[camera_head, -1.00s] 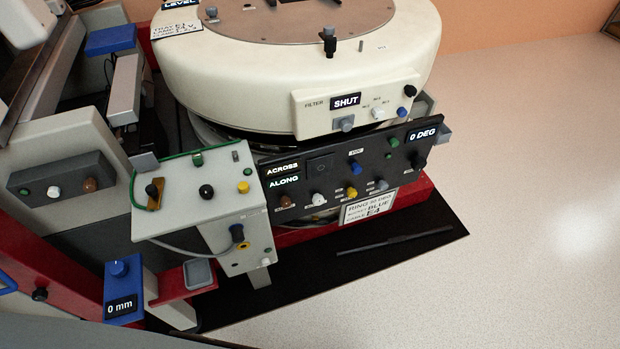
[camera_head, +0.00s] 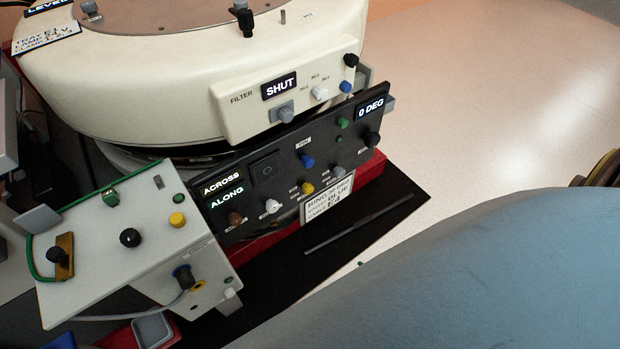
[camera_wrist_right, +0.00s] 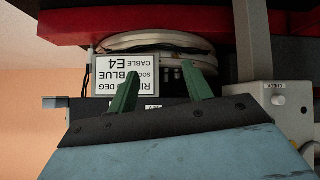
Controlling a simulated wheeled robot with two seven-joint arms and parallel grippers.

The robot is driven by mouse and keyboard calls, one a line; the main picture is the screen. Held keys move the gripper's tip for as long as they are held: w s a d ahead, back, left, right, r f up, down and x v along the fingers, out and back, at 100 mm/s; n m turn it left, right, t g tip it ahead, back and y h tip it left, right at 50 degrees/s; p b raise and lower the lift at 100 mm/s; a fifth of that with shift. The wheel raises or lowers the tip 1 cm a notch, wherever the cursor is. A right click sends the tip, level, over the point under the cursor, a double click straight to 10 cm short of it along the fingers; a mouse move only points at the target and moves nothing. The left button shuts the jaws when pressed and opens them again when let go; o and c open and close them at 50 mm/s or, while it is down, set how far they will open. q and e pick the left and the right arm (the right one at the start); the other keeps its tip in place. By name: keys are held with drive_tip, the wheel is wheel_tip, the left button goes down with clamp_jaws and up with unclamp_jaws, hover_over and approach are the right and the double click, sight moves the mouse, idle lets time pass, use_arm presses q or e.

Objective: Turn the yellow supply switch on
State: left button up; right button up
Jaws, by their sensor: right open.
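A yellow knob (camera_head: 177,220) stands on top of the grey box at the lower left in the head view. A second yellow knob (camera_head: 307,188) is on the black control panel (camera_head: 290,165). Their labels are too small to read, so I cannot tell which one is the supply switch. My right gripper (camera_wrist_right: 158,66) shows only in the wrist view. Its two green fingers are apart with nothing between them, near the black panel and the label card (camera_wrist_right: 123,77). My left gripper is not in view.
The grey box (camera_head: 75,205) carries a green wire and black knobs. The white ring housing (camera_head: 170,95) overhangs behind the panel. A dark rod (camera_head: 360,223) lies on the black mat. My blue-grey arm covers the lower right of the head view.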

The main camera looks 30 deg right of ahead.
drive_tip(key=w+r+t+b, duration=0.3)
drive_tip(key=w, duration=0.3)
drive_tip(key=t+b, duration=0.4)
drive_tip(key=t, duration=0.1)
approach(310, 191)
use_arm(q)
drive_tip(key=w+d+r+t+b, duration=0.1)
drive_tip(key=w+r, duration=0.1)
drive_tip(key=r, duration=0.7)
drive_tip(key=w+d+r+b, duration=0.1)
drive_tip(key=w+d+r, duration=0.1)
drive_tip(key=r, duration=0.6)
use_arm(e)
drive_tip(key=shift+y, duration=0.4)
drive_tip(key=w, duration=0.4)
drive_tip(key=w+b, duration=0.1)
drive_tip(key=w, duration=0.3)
drive_tip(key=shift+w+a+f, duration=0.1)
drive_tip(key=shift+w+f, duration=0.1)
drive_tip(key=shift+w, duration=0.1)
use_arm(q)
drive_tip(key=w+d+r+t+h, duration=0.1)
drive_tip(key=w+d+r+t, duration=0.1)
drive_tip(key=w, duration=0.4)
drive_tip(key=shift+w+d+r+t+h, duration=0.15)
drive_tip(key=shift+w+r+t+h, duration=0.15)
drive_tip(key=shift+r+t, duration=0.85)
use_arm(e)
drive_tip(key=shift+w, duration=0.35)
